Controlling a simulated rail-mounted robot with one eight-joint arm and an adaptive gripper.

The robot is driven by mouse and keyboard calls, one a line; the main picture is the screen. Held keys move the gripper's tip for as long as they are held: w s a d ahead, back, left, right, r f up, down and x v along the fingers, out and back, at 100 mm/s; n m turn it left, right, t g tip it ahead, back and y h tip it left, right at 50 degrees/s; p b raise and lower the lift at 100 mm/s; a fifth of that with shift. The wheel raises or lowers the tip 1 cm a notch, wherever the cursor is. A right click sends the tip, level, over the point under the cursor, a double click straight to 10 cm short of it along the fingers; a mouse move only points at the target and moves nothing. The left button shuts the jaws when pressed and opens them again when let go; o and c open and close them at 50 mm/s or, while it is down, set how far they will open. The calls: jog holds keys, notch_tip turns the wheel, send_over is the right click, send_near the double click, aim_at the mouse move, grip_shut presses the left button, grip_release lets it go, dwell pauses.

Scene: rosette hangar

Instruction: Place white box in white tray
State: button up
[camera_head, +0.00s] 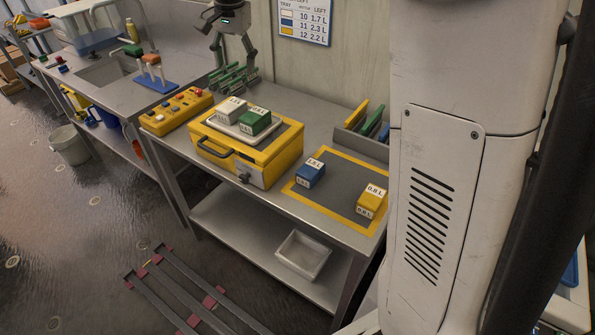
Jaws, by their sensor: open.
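The white box (231,110) sits upright in the left part of a shallow white tray (241,135), beside a green box (255,121). The tray rests on top of a yellow case on the metal bench. My gripper (234,64) hangs at the top of the view, behind and above the tray, in front of the wall. Its fingers are spread wide and nothing is held between them. It appears apart from the white box.
The yellow case (264,158) has a dark front handle. A yellow-edged mat (335,187) holds a blue box (311,173) and a yellow box (371,203). A yellow button panel (177,112) stands left. A white bin (303,256) sits on the lower shelf. Green-handled items stand under my gripper.

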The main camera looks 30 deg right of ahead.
jog(key=s+r+n+t, duration=0.1)
jog(key=s+r+n, duration=0.1)
jog(key=s, duration=0.9)
jog(key=s+f+n+t, duration=0.2)
jog(key=s+f, duration=0.3)
jog(key=s, duration=0.6)
jog(key=s+f+n+t, duration=0.2)
jog(key=s+f+n, duration=0.2)
jog(key=s, duration=0.8)
jog(key=shift+s+f, duration=0.25)
jog(key=shift+f, duration=0.3)
